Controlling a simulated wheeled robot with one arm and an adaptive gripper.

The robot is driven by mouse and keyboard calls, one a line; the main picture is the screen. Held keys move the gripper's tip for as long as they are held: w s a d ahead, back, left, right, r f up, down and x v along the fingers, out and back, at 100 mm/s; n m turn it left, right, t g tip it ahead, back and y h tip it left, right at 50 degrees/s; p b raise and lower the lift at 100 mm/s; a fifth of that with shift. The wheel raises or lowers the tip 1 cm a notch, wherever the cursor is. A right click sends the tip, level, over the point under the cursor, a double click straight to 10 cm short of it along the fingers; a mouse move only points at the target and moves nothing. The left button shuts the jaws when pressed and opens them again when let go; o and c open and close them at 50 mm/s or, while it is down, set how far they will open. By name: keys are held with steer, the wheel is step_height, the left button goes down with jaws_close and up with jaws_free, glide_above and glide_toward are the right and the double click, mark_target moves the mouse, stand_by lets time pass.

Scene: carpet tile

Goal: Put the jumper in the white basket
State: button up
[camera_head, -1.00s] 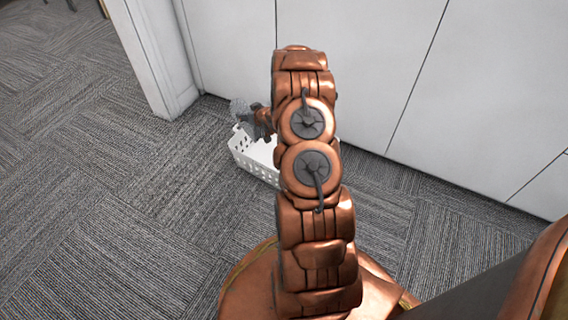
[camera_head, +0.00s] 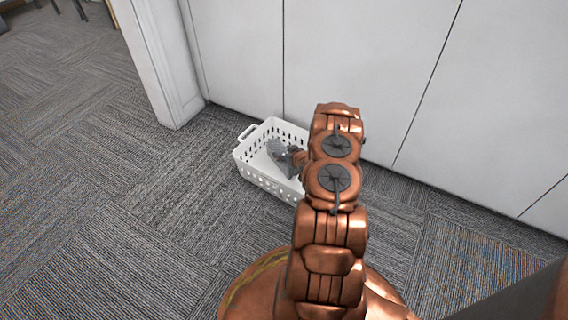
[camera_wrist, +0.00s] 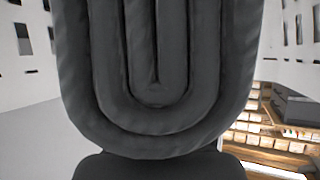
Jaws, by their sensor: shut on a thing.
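The white basket (camera_head: 250,168) stands on the carpet against the pale wall, in the head view. A grey, mottled bundle, the jumper (camera_head: 276,148), is at my gripper's end, within the basket's outline. My gripper (camera_head: 289,154) is small and partly hidden by my arm, and it is shut on the jumper. I cannot tell whether the jumper touches the basket floor. In the wrist view a dark grey form with nested U-shaped ridges fills the middle and hides the fingertips. The basket's pierced white walls (camera_wrist: 22,48) show beside it.
A white wall (camera_head: 380,90) runs behind the basket, with a projecting white post (camera_head: 150,60) to its left. Chair or table legs (camera_head: 75,8) show at the far top left. The carpet (camera_head: 120,200) to the left and front is clear.

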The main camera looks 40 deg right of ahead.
steer(key=shift+f+b, duration=0.85)
steer(key=shift+f, duration=1.4)
steer(key=shift+r, duration=0.1)
steer(key=o, duration=1.6)
steer(key=shift+c, duration=0.2)
